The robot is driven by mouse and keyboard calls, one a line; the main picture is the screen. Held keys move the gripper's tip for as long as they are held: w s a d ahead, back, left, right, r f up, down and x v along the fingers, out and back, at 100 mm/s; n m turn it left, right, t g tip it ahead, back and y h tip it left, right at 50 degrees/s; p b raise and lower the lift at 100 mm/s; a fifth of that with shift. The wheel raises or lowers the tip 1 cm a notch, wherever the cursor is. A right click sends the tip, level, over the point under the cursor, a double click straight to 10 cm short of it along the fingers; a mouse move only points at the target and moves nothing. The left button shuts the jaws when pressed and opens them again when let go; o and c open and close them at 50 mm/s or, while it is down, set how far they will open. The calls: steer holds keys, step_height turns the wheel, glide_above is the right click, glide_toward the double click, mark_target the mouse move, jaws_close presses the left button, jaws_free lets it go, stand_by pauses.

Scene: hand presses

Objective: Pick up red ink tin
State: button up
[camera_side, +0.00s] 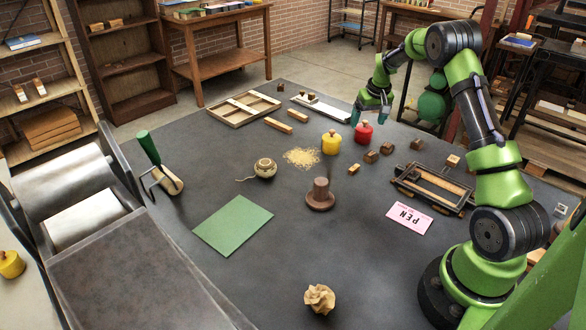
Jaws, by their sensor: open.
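The red ink tin (363,133) stands upright on the dark table, toward the back and right of centre. It has a small knob on top. A yellow tin (331,143) stands close to its left. My gripper (369,113) is above the red tin, with its fingers pointing down. It is open and holds nothing. The fingertips are small in this view, and I cannot tell exactly how far they are above the tin's knob.
Small wooden blocks (372,157) lie just in front and right of the tin. A wooden frame tool (432,188), a pink card (409,218) and a brown knobbed object (320,195) lie nearer. A roller press (85,215) stands left. The table's front middle is mostly clear.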

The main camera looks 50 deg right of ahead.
mark_target(363, 134)
steer(key=x, duration=0.5)
steer(key=shift+w, duration=0.2)
steer(key=c, duration=1.3)
steer(key=shift+r, duration=0.15)
